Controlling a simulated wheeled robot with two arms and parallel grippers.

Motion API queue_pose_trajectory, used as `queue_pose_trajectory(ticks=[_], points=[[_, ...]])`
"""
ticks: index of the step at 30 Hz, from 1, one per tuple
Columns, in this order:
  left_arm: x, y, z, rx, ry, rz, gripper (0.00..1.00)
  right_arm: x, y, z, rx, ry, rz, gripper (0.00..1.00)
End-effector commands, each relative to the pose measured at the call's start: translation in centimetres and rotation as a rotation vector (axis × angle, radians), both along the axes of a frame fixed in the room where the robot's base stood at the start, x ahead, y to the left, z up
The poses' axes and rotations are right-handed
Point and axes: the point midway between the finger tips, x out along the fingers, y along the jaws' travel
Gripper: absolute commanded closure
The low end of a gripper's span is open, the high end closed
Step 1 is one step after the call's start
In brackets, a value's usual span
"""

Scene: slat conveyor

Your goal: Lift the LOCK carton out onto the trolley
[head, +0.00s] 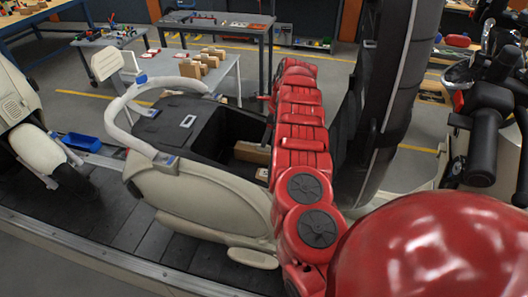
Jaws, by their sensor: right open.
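A brown carton (252,152) lies in the open dark compartment of the cream scooter (205,195). A second piece with a pale label (262,174) shows just below it, partly behind my arm. I cannot read LOCK on either. My red right arm reaches across the scooter's right side, past the compartment. My right gripper (268,100) is at its far end, beyond the cartons and apart from them; it is open, its fingers barely show. A low grey table, likely the trolley (226,84), stands behind the scooter with several cartons (205,62) on it. My left gripper is out of view.
The scooter stands on a dark slat conveyor (95,225). Its raised black seat (385,90) stands right of my arm. A white curved handle (125,120) rises at the left. A blue tray (82,142) sits between the scooters. Another workbench (215,22) stands at the back.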

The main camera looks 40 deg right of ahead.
Motion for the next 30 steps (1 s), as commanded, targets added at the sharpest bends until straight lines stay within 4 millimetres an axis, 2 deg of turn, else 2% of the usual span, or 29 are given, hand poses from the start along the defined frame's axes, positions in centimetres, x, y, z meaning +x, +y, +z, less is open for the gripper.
queue_pose_trajectory(ticks=[1, 3, 9, 17, 25, 30], points=[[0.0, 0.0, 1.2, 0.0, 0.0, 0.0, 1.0, 0.0, -0.1, -0.1, -0.001, 0.002, -0.002, 0.5], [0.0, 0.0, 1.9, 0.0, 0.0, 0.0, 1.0, 0.0, 0.0, -1.0, -0.001, 0.003, -0.002, 0.5], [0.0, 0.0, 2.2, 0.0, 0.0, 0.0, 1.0, 0.5, 0.4, -3.1, 0.0, 0.002, -0.002, 0.5], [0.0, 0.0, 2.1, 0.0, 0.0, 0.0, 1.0, 0.6, 0.5, -3.4, 0.001, -0.001, -0.001, 0.5], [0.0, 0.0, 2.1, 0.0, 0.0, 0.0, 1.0, 0.6, 0.5, -3.4, 0.001, -0.001, 0.0, 0.99], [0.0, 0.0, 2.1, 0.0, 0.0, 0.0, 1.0, 0.6, 0.5, -3.4, 0.001, -0.001, 0.0, 1.0]])
